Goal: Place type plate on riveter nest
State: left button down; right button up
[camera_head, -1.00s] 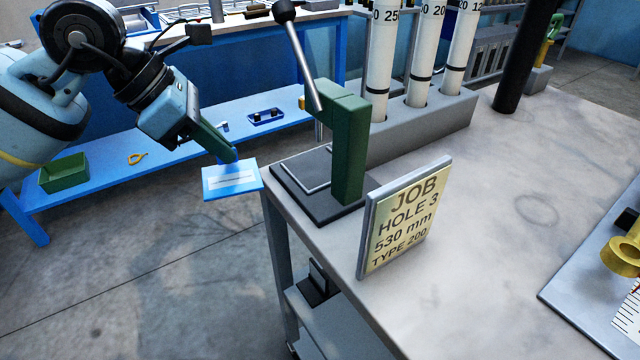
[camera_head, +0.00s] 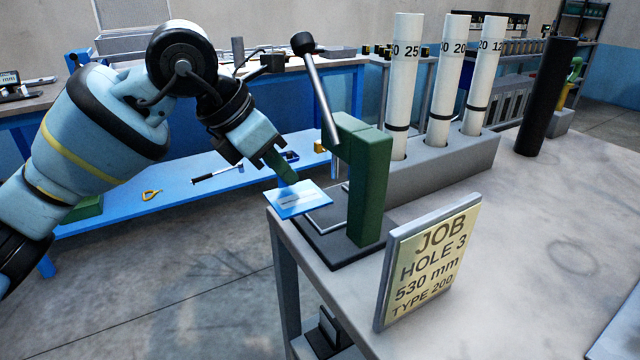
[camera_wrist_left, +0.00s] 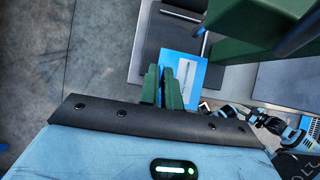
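The type plate (camera_head: 299,199) is a flat blue plate with a pale label strip. My left gripper (camera_head: 291,182) is shut on its edge and holds it nearly level at the left side of the riveter. In the left wrist view the plate (camera_wrist_left: 183,68) sticks out beyond the green fingers (camera_wrist_left: 165,84).
A JOB sign (camera_head: 430,262) stands in front of the riveter on the table (camera_head: 520,250). A grey block (camera_head: 450,160) with white tubes stands behind it. A blue bench (camera_head: 170,190) with tools is at the back left. Open floor lies left of the table.

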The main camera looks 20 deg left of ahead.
aim_at(308, 181)
pick_arm(q)
jog(key=shift+w+d+f, duration=0.4)
jog(key=shift+w+d, duration=0.2)
jog(key=shift+d, duration=0.05)
jog(key=shift+w+d+f, duration=0.4)
jog(key=shift+w+d, duration=0.2)
jog(key=shift+w+f, duration=0.1)
jog(key=shift+w+d+f, duration=0.15)
jog(key=shift+d, duration=0.15)
jog(key=shift+w+d+f+b, duration=0.5)
jog(key=shift+w+d+f, duration=0.25)
jog(key=shift+f, duration=0.2)
jog(key=shift+a+r, duration=0.1)
jog(key=c, duration=1.6)
grip_release()
